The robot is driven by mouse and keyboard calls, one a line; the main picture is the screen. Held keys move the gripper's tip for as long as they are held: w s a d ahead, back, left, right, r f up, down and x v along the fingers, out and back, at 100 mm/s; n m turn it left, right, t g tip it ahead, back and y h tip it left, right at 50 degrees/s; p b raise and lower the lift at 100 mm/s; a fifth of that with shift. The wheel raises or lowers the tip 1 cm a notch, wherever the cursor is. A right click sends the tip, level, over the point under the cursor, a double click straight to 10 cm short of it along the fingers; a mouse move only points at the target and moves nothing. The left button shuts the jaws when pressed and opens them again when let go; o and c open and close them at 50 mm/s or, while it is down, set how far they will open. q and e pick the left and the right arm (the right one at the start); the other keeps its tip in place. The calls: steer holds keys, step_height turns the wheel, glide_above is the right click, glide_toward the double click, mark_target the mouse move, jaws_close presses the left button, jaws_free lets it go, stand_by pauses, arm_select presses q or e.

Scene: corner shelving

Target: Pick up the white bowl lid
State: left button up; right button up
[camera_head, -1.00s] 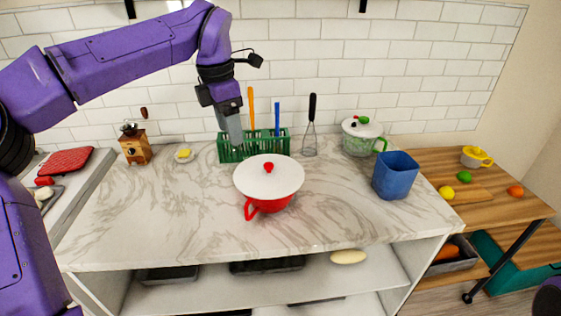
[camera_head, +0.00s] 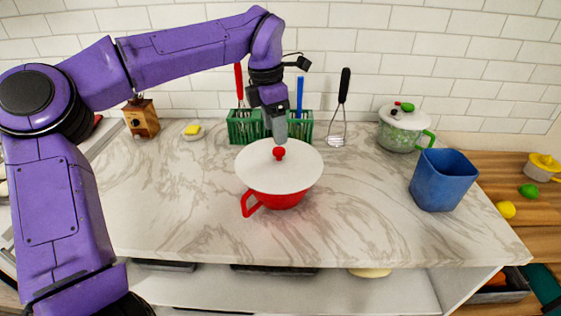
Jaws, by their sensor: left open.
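The white bowl lid (camera_head: 255,172) lies on top of a red bowl (camera_head: 275,201) near the middle of the marble counter. The lid has a round red knob (camera_head: 279,153) at its centre. My left gripper (camera_head: 279,138) points down just above the knob, its fingers close over it. It is open and holds nothing that I can see. I cannot tell whether the fingers touch the knob. My right gripper is out of view.
A green rack (camera_head: 246,127) with utensils stands behind the bowl. The front counter is clear.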

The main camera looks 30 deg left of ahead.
mark_target(279, 149)
arm_select(q)
steer(key=f, duration=0.3)
steer(key=f+p, duration=0.1)
steer(key=f, duration=0.1)
steer(key=shift+w+d+f, duration=0.25)
steer(key=shift+w+f, duration=0.1)
steer(key=shift+w, duration=0.05)
steer(key=c, duration=1.1)
steer(key=shift+r, duration=0.1)
